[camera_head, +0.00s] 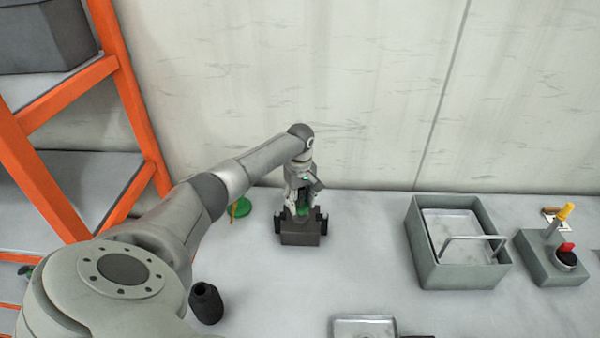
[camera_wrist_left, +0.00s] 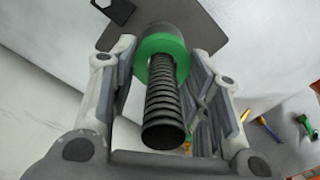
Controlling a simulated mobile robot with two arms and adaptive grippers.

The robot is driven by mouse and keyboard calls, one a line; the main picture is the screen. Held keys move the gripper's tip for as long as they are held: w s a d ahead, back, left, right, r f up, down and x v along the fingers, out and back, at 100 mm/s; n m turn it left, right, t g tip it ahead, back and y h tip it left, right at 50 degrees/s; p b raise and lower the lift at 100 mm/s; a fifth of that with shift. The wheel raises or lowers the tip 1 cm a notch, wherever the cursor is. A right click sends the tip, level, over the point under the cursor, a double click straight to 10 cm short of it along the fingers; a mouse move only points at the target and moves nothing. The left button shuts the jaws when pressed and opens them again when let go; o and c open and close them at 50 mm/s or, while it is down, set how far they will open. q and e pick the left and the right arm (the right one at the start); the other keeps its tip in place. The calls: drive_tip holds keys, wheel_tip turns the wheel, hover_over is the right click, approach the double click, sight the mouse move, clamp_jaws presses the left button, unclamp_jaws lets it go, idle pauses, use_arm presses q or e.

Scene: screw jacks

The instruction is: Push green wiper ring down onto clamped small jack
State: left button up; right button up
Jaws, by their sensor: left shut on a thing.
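The green wiper ring (camera_wrist_left: 155,47) sits around the black threaded screw of the small jack (camera_wrist_left: 162,105) in the left wrist view, at the far end of the thread. My left gripper (camera_wrist_left: 165,68) has its fingers on both sides of the ring and is shut on it. In the head view my left gripper (camera_head: 300,203) points down over the dark clamp (camera_head: 301,238), with a bit of green between its fingers. The jack's lower part is mostly hidden there. I cannot tell whether the ring is fully seated. My right gripper is not in view.
A green piece with an orange part (camera_head: 239,208) lies left of the clamp. A black cylinder (camera_head: 206,303) stands in front. A grey bin (camera_head: 421,258) and a control box (camera_head: 553,265) with yellow and red knobs are right. The table between clamp and bin is clear.

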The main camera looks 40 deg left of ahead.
use_arm(q)
drive_tip(key=shift+f+b, duration=0.45)
drive_tip(key=shift+f, duration=0.4)
drive_tip(key=o, duration=0.9)
drive_tip(key=shift+s+d, duration=0.1)
drive_tip(key=shift+f, duration=0.1)
wheel_tip(320, 180, up, 12)
drive_tip(key=shift+r, duration=0.25)
